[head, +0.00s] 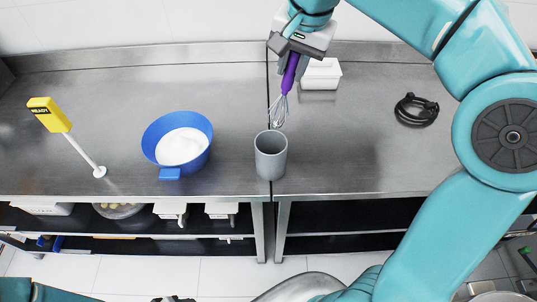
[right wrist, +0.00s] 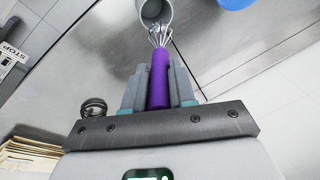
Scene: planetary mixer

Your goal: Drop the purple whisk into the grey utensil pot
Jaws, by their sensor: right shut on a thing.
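The purple whisk (head: 290,74) is held handle-up in my right gripper (head: 291,62), with its wire end (head: 279,110) hanging down. The wire end appears just above the open mouth of the grey utensil pot (head: 271,155), which stands upright near the counter's front edge. In the right wrist view the purple handle (right wrist: 160,82) lies between the two fingers of my right gripper (right wrist: 160,85). There the wires overlap the rim of the grey pot (right wrist: 151,10) in the picture. I cannot tell whether they are inside it. My left gripper cannot be made out.
A blue bowl of white powder (head: 181,146) stands left of the pot. A yellow READY sign (head: 49,114) on a white post is at far left. A white box (head: 322,74) sits behind the whisk. A black coiled item (head: 416,109) lies right. The counter right of the pot is clear.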

